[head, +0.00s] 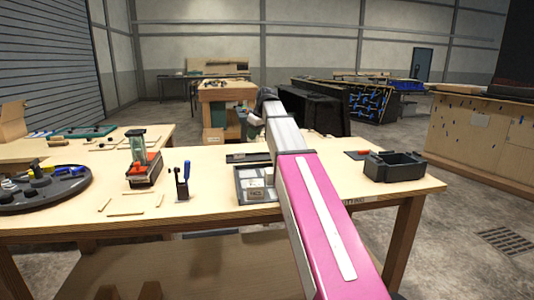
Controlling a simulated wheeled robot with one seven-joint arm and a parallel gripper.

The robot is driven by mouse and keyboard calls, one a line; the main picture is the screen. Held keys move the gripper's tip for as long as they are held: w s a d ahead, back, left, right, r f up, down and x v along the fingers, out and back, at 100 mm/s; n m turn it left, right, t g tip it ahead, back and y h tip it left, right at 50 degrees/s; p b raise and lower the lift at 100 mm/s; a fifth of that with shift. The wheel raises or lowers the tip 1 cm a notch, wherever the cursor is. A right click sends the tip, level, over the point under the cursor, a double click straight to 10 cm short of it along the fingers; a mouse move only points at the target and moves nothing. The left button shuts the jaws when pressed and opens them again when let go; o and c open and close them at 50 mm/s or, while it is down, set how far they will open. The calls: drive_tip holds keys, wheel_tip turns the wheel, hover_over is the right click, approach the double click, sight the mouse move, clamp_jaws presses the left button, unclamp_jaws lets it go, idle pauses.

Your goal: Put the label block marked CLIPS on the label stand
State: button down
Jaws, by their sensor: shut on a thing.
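My arm reaches from the bottom of the head view over the table. At its far end my gripper (252,132) shows small and dark above the back edge of the table. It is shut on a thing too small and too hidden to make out. A shallow dark-rimmed tray (239,187) lies on the table just left of my arm. A small block with a pale lettered face (255,183) is in it, its word not readable. A dark low bar (243,157) lies behind the tray. I cannot tell which thing is the label stand.
A black open bin (394,168) stands at the table's right.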

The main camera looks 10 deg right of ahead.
drive_tip(key=w+d+f, duration=0.2)
drive_tip(key=w, duration=0.1)
drive_tip(key=w+d+f, duration=0.4)
drive_tip(key=w, duration=0.1)
drive_tip(key=shift+w+d+f, duration=0.15)
drive_tip(key=shift+w+f, duration=0.05)
drive_tip(key=shift+w, duration=0.15)
drive_tip(key=shift+f, duration=2.05)
drive_tip(key=shift+f, duration=0.1)
drive_tip(key=c, duration=1.1)
unclamp_jaws()
drive_tip(key=shift+o, duration=0.2)
drive_tip(key=v, duration=1.2)
